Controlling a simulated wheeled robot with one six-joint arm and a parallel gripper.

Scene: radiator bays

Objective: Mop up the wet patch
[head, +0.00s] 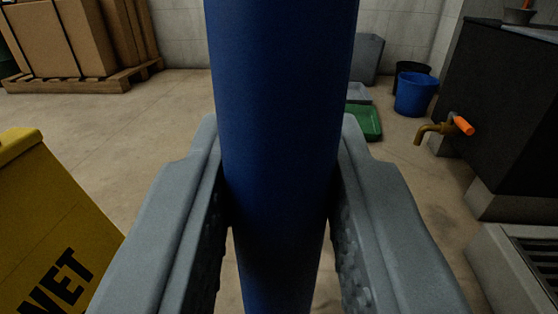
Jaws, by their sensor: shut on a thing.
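My gripper (281,205) is shut on a thick blue pole (280,90), which looks like a handle. The pole runs upright through the middle of the head view, between the two grey fingers. Its top and lower end are both out of the frame, so I cannot see what is on its end. No wet patch can be made out on the visible concrete floor (165,125); the pole and fingers hide part of the floor.
A yellow wet-floor sign (50,225) stands close at left. Boxes on a pallet (90,78) are at back left. A dark block with a brass tap (440,130) and a floor grate (545,262) are at right. A blue bucket (415,94) and green tray (365,122) stand behind.

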